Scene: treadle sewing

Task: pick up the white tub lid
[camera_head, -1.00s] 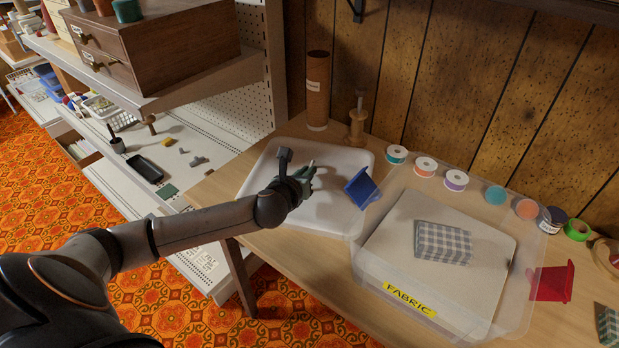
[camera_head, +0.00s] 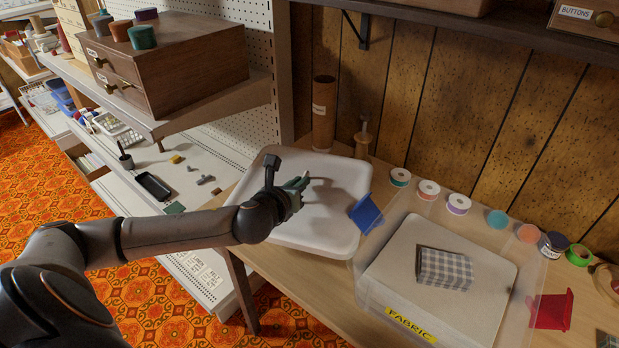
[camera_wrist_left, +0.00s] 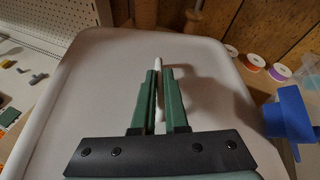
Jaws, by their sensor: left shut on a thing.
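The white tub lid (camera_head: 336,192) is a broad, pale panel with rounded corners, held above the left part of the wooden table. My left gripper (camera_head: 303,182) is over its middle, shut on a thin white raised piece of it. In the left wrist view, the green fingers of my left gripper (camera_wrist_left: 162,72) close on this white piece, and the lid (camera_wrist_left: 90,90) spreads beneath them. The fingers hide part of the grip. My right gripper is not in view.
A blue angled piece (camera_head: 366,213) is close to the lid's right edge. A cardboard tube (camera_head: 323,115) and wooden spool (camera_head: 363,140) stand behind. Several ribbon spools line the back.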

